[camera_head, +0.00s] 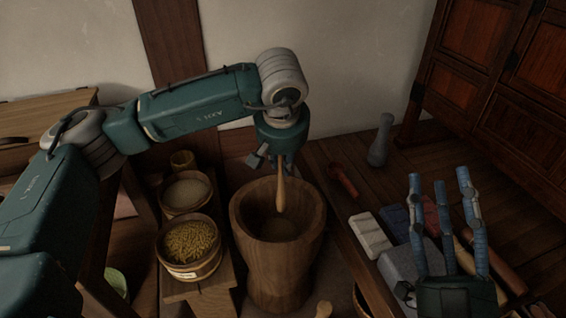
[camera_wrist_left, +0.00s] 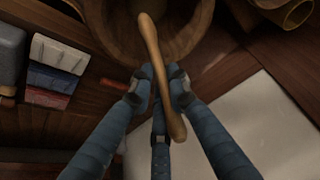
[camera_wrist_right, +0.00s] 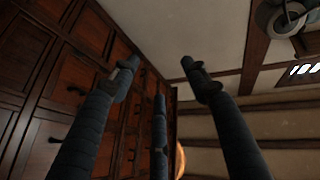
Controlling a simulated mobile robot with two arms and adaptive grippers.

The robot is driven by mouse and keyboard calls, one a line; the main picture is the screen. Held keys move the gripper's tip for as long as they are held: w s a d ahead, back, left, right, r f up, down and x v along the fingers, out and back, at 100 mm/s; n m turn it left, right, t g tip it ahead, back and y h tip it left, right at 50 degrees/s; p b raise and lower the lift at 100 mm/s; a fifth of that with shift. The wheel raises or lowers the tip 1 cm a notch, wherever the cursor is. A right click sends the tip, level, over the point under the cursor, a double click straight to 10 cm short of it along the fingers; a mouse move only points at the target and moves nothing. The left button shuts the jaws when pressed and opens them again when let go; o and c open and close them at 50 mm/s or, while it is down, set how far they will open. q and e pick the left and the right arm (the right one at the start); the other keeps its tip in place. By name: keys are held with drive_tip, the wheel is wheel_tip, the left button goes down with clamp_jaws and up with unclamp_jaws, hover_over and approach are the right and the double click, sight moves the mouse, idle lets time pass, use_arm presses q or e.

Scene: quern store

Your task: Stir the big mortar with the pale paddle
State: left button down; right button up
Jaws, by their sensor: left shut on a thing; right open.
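The big wooden mortar (camera_head: 275,268) stands upright near the middle of the head view, and part of it shows at the top of the left wrist view (camera_wrist_left: 188,42). My left gripper (camera_head: 280,163) is above its mouth, shut on the pale paddle (camera_head: 281,195). The paddle hangs nearly upright, its lower end over the mortar's opening; I cannot tell how far it reaches inside. The left wrist view shows the paddle (camera_wrist_left: 151,45) between the left fingers (camera_wrist_left: 158,85). My right gripper (camera_head: 440,185) is open and empty at the right, fingers pointing up.
A tub of grain (camera_head: 193,266) and a second tub (camera_head: 187,213) stand left of the mortar. A wooden cabinet (camera_head: 480,70) stands behind at the right.

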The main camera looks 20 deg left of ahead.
use_arm(q)
wheel_tip(320, 180, up, 3)
drive_tip(key=shift+r+p, duration=0.1)
drive_tip(key=shift+p, duration=0.9)
use_arm(e)
wheel_tip(320, 180, down, 12)
drive_tip(key=w+g+h, duration=0.2)
drive_tip(key=g, duration=0.3)
drive_tip(key=shift+w+d+g, duration=0.15)
drive_tip(key=shift+d+g, duration=0.25)
drive_tip(key=shift+d, duration=0.05)
drive_tip(key=shift+r, duration=0.1)
